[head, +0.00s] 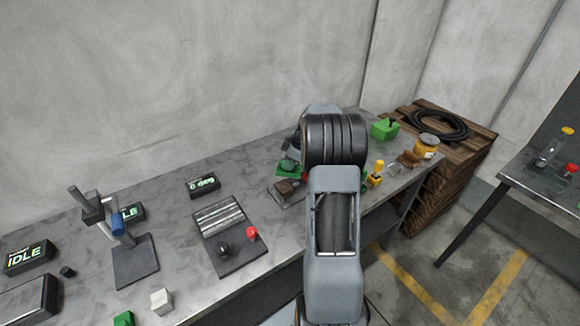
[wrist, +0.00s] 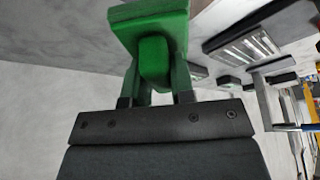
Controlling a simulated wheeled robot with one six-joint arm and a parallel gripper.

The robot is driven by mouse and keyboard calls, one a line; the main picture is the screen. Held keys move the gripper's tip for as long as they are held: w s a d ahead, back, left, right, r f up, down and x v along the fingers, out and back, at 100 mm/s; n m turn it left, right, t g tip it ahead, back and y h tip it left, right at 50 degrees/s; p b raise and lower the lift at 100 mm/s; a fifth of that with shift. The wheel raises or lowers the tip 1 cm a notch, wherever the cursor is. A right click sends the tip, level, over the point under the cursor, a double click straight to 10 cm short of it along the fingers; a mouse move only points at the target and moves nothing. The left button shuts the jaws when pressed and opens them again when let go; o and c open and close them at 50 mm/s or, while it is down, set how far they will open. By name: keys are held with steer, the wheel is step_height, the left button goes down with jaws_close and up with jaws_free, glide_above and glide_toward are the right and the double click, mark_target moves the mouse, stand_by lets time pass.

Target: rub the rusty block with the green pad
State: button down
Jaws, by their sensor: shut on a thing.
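The green pad (wrist: 150,28) is in my gripper (wrist: 155,92) in the wrist view, with its handle between the two dark fingers. In the head view the green pad (head: 289,169) shows beside my arm, just behind the rusty block. The rusty block (head: 288,187) is a brown piece on a small grey base on the bench. My arm hides part of the area right of it. I cannot tell from the head view whether pad and block touch. The rusty block is not clear in the wrist view.
A dark panel (head: 231,249) with a red knob lies left of the block. A blue-marked stand (head: 132,255) is farther left. A green box (head: 384,130), a yellow item (head: 375,174) and a yellow pot (head: 427,143) stand right. A wooden crate (head: 450,165) holds a black coil.

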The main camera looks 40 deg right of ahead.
steer(key=shift+r+p, duration=0.75)
steer(key=shift+r, duration=1.25)
steer(key=shift+s, duration=0.1)
